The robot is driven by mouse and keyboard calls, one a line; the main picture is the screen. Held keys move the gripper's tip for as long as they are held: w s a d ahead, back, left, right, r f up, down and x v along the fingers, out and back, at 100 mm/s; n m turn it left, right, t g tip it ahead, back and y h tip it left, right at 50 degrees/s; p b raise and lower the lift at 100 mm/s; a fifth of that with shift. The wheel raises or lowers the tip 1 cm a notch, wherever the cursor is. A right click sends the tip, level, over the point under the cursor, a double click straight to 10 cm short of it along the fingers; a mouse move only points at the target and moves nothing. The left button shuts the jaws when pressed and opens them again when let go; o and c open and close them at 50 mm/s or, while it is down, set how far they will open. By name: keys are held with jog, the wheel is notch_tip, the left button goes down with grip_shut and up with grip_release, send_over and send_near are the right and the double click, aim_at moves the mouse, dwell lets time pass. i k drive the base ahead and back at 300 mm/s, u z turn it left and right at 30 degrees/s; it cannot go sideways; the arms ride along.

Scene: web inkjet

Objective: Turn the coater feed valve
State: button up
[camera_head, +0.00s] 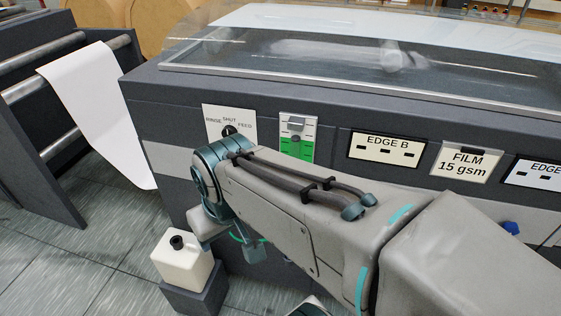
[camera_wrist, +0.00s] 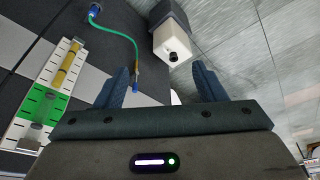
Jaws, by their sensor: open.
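The coater feed valve is a small black knob (camera_head: 229,131) on a white plate (camera_head: 214,113) marked RINSE, SHUT and FEED, on the coater's dark front in the head view. The knob's pointer is too small to read surely, and my arm stands just below the plate. I do not make out the valve in the wrist view. My gripper (camera_wrist: 160,84) is open and empty in the wrist view, its two fingers wide apart. In the head view my arm mostly hides it, low in front of the panel and apart from the knob.
A white bottle (camera_head: 183,262) with a black cap stands on a dark block below the valve; it also shows in the wrist view (camera_wrist: 172,43). A green hose (camera_wrist: 125,38) hangs nearby. A green-and-white gauge (camera_head: 297,137) is right of the plate. A paper web (camera_head: 95,95) hangs at left.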

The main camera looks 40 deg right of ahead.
aim_at(229, 130)
jog(key=k, duration=1.3)
jog(key=z, duration=0.8)
jog(key=i, duration=1.7)
jog(key=u, duration=0.85)
